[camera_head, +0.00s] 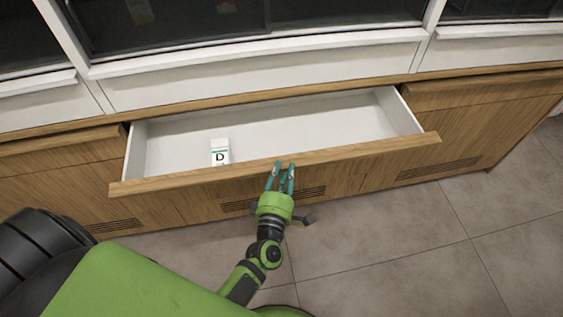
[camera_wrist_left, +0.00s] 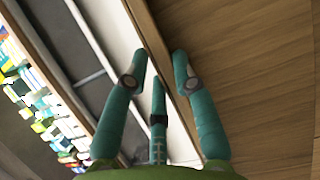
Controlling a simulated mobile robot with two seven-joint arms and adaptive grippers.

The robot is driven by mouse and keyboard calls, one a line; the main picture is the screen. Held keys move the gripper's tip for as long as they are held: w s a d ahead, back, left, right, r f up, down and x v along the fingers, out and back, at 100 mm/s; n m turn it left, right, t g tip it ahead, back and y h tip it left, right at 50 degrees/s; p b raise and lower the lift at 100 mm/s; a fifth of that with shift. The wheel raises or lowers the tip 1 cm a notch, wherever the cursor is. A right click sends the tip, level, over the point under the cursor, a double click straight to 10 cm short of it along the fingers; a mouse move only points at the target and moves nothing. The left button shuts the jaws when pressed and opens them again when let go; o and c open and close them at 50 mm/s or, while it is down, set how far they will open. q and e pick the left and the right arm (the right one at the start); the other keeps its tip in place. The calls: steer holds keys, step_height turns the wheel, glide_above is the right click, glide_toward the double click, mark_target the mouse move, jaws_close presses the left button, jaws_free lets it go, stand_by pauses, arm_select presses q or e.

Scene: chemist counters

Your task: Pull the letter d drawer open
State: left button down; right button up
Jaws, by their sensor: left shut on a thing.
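The drawer (camera_head: 375,150) stands pulled out from the wooden counter, and its white inside shows. A small white box with a letter D (camera_head: 220,152) is in it, left of the middle, close behind the front panel. My left gripper (camera_head: 281,167) is shut on the top edge of the drawer's front panel, near its middle. In the left wrist view the teal fingers (camera_wrist_left: 160,62) lie on both sides of the wooden front edge (camera_wrist_left: 144,22). The inside of the drawer shows only in part there. My right gripper is not in view.
Closed wooden fronts with slatted vents flank the drawer, such as the right one (camera_head: 470,125). A white-framed dark glass case (camera_head: 180,25) stands above the counter. The grey tiled floor (camera_head: 410,235) in front is clear at the right.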

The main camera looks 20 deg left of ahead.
arm_select(q)
steer(key=shift+s+d, duration=0.35)
steer(key=shift+s, duration=0.3)
steer(key=shift+d, duration=0.1)
steer(key=c, duration=1)
jaws_free()
steer(key=shift+s+d, duration=0.1)
steer(key=shift+s, duration=0.55)
steer(key=s+d, duration=0.2)
steer(key=s, duration=0.8)
steer(key=shift+s, duration=0.3)
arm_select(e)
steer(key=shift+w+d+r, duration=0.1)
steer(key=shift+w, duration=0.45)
arm_select(q)
steer(key=shift+d, duration=0.15)
